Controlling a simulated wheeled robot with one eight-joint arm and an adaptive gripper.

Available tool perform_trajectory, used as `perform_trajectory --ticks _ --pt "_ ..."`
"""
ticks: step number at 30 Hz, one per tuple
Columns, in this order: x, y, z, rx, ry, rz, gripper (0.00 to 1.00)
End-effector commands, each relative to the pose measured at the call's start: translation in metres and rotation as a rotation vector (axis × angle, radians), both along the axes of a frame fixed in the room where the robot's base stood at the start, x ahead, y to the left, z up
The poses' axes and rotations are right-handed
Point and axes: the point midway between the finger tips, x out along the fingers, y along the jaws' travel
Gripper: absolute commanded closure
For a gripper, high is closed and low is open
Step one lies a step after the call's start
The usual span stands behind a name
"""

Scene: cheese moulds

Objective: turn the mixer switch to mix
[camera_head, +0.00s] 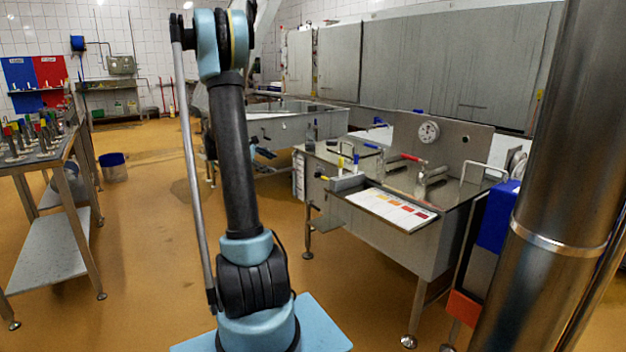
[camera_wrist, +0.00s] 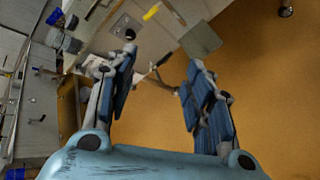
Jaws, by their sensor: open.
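I cannot make out a switch marked for mixing in either view. A steel vat (camera_head: 395,245) stands at right of centre in the head view. Its back panel (camera_head: 462,155) carries a round white dial (camera_head: 428,132) and a small dark knob (camera_head: 465,139); I cannot tell whether this knob is the mixer switch. My gripper (camera_wrist: 161,60) shows in the wrist view with its two blue-padded fingers wide apart and nothing held between them. It is not seen in the head view, where my arm rises at the centre left.
A colour chart (camera_head: 392,208) lies on the vat's front edge. A small grey shelf (camera_head: 335,228) juts from its left side and also shows in the wrist view (camera_wrist: 201,39). A steel table (camera_head: 48,160) with moulds stands at left.

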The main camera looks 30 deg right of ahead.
Motion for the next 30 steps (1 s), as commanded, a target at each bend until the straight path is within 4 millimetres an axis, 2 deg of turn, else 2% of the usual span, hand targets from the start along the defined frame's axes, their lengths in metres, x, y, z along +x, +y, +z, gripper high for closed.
perform_trajectory --ticks 1,6,15,24,30 --pt "0.013 -0.009 -0.006 -0.029 0.020 0.005 0.53" --pt "0.046 -0.037 -0.026 -0.131 0.094 0.024 0.53" --pt "0.094 -0.081 -0.071 -0.306 0.238 0.044 0.53" --pt "0.124 -0.117 -0.127 -0.470 0.390 0.047 0.53" --pt "0.132 -0.130 -0.155 -0.543 0.465 0.043 0.53"
